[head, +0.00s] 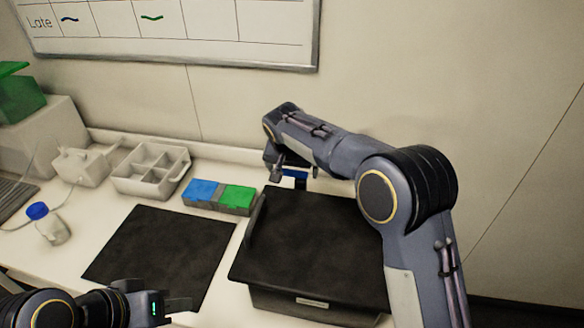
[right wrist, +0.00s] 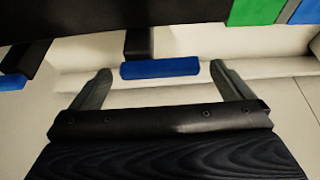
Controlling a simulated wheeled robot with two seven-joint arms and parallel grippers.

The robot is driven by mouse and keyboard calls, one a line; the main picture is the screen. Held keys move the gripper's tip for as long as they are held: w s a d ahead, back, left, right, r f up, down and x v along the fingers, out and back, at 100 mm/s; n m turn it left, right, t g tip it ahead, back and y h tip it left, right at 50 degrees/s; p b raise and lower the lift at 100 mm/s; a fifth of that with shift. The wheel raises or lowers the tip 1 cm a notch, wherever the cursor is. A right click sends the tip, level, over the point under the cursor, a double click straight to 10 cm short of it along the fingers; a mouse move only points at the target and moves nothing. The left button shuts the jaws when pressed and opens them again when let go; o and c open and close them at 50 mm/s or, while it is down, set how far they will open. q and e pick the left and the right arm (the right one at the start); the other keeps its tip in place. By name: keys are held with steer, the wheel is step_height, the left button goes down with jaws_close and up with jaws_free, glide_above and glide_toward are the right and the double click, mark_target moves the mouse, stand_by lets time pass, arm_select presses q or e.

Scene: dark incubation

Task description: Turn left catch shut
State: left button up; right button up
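A dark box with a black lid (head: 310,235) stands at the middle right of the bench in the head view. A blue catch (right wrist: 160,68) on a black stem shows in the right wrist view; its blue also shows at the box's back edge in the head view (head: 296,174). My right gripper (right wrist: 163,76) is open, its two fingers on either side of the blue catch, with gaps visible. A second blue piece (right wrist: 12,82) shows at the left edge of the wrist view. My left gripper (head: 170,302) is low at the left, away from the box; its opening is unclear.
A black mat (head: 160,255) lies left of the box. Blue and green blocks (head: 220,195) sit behind the mat, near the box. A white compartment tray (head: 150,170), a blue-capped bottle (head: 48,225) and a green item (head: 18,95) are further left. The wall is close behind.

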mark_target(302, 174)
steer(key=c, duration=1)
steer(key=shift+s, duration=0.1)
steer(key=n, duration=0.1)
steer(key=n+y+b, duration=0.1)
steer(key=n, duration=0.1)
steer(key=shift+s+d, duration=0.15)
steer(key=shift+s, duration=0.1)
steer(key=n, duration=0.2)
steer(key=n+y, duration=0.1)
steer(key=shift+s+d+n+y, duration=0.15)
steer(key=shift+s+n+y, duration=0.15)
steer(key=shift+n, duration=0.1)
steer(key=n, duration=0.1)
steer(key=n+g+y+p, duration=0.1)
steer(key=n, duration=0.1)
steer(key=d+n, duration=0.1)
steer(key=n, duration=0.1)
steer(key=shift+s+r+g+y+p, duration=0.15)
steer(key=shift+s+g+y+p, duration=0.15)
steer(key=shift+s+y+p, duration=0.1)
steer(key=n+g+p, duration=0.1)
steer(key=n, duration=0.2)
steer(key=d+n+g+y+p, duration=0.1)
steer(key=n, duration=0.2)
